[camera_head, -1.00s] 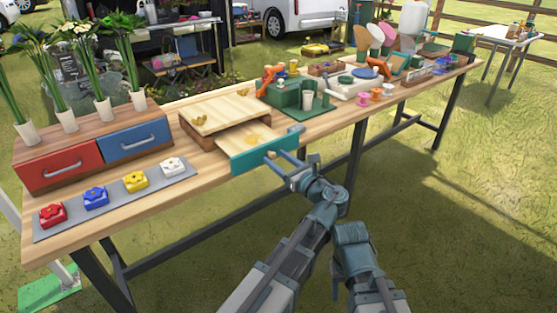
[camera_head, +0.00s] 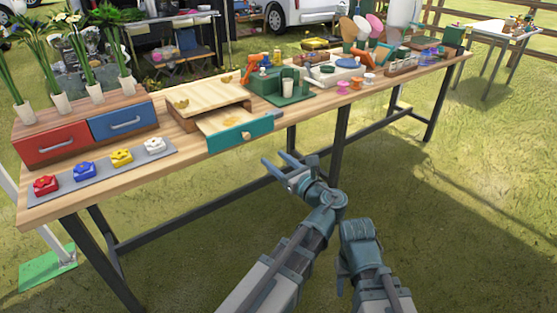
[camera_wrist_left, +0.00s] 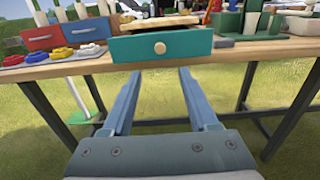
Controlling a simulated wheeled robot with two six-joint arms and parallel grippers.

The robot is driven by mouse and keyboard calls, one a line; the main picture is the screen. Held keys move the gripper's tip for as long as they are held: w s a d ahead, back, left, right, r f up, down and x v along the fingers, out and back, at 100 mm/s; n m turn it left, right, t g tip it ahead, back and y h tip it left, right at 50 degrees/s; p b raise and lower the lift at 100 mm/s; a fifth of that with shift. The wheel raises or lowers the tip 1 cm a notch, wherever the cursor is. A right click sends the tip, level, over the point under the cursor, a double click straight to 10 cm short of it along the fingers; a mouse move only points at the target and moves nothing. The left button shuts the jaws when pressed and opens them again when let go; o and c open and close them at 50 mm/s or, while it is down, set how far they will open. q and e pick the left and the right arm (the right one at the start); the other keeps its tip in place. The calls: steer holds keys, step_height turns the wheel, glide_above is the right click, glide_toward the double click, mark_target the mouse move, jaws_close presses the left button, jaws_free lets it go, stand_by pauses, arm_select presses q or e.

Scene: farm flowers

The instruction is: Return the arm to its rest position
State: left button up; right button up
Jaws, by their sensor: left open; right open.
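My left gripper (camera_head: 279,164) is open and empty in the head view, in front of and below the table's front edge. In the left wrist view its two fingers (camera_wrist_left: 157,76) point toward the table with nothing between them. A wooden box with a teal-fronted drawer (camera_head: 240,134) stands on the table, its drawer pulled out. The teal front and its round knob also show in the left wrist view (camera_wrist_left: 160,48), apart from the fingers. My right arm (camera_head: 365,260) shows at the bottom of the head view; its fingertips are not visible.
The wooden table (camera_head: 190,155) runs across the view. It carries a red-and-blue drawer unit (camera_head: 86,130), a grey strip (camera_head: 104,176) with coloured flower blocks, and a green stand (camera_head: 275,88). Open grass (camera_head: 470,220) lies to the right and in front.

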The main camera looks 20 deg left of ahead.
arm_select(q)
steer(key=shift+a, duration=0.1)
steer(key=s+a+f+n+g+h, duration=0.2)
steer(key=s+f+n+g+h, duration=0.25)
steer(key=f+n, duration=0.45)
steer(key=s+a+f+n+g+h, duration=0.1)
steer(key=s+f+n+g+h, duration=0.4)
steer(key=f+n, duration=0.45)
steer(key=s+d+f+n+g+h, duration=0.1)
steer(key=s+d+f+n+h, duration=0.1)
steer(key=s+d, duration=0.45)
steer(key=s+d+f+n+g+h, duration=0.15)
steer(key=s+d, duration=0.25)
steer(key=d, duration=0.6)
step_height(320, 180, up, 26)
steer(key=t+p, duration=0.1)
steer(key=p, duration=2.5)
steer(key=shift+d, duration=0.25)
steer(key=shift+s+r, duration=0.1)
